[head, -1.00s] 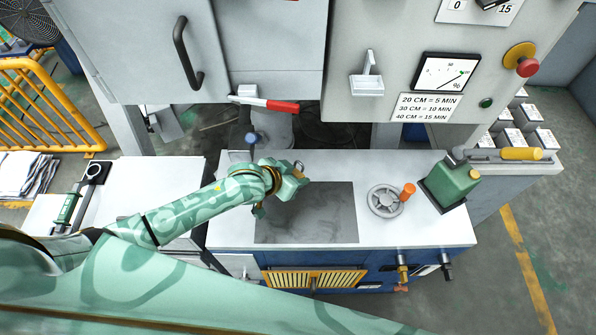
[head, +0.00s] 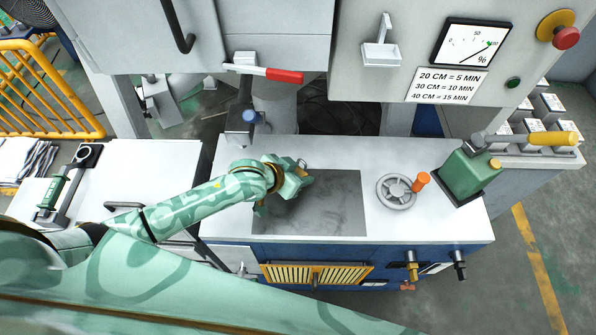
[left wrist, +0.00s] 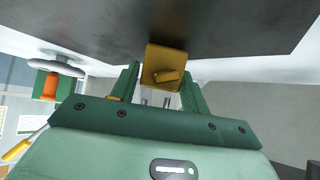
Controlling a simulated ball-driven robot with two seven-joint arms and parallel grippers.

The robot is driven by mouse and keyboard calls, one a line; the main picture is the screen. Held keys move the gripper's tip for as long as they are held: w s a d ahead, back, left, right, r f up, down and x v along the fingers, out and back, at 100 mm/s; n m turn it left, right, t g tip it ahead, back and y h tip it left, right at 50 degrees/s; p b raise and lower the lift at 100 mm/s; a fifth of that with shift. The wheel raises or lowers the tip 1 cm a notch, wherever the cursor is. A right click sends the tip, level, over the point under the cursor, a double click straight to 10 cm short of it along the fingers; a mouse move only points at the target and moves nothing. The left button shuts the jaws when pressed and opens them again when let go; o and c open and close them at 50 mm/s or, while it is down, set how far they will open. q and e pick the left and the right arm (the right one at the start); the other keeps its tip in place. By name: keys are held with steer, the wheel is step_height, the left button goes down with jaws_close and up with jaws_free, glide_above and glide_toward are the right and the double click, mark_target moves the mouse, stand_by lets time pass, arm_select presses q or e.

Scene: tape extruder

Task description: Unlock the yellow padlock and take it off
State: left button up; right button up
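The yellow padlock (left wrist: 165,58) shows in the left wrist view, its body between my left gripper's two green fingers (left wrist: 162,82). A small raised part, perhaps a key, stands on its near face. In the head view my left gripper (head: 299,178) is over the dark grey plate on the counter, and a small grey shackle (head: 302,162) shows at its tip. The fingers look closed on the padlock's sides. The rest of the padlock is hidden by the gripper, and I cannot tell whether the shackle is open. My right gripper is not in view.
The dark plate (head: 335,215) lies in the white counter (head: 405,230). To its right are a handwheel (head: 396,191) with an orange knob and a green container (head: 466,178). A red-handled lever (head: 284,76) sticks out behind, below the grey cabinets.

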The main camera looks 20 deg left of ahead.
arm_select(q)
steer(key=shift+o, duration=1.2)
steer(key=p+v, duration=0.5)
steer(key=v, duration=1.1)
steer(key=shift+p, duration=0.4)
steer(key=shift+s+a, duration=0.1)
steer(key=shift+s, duration=0.1)
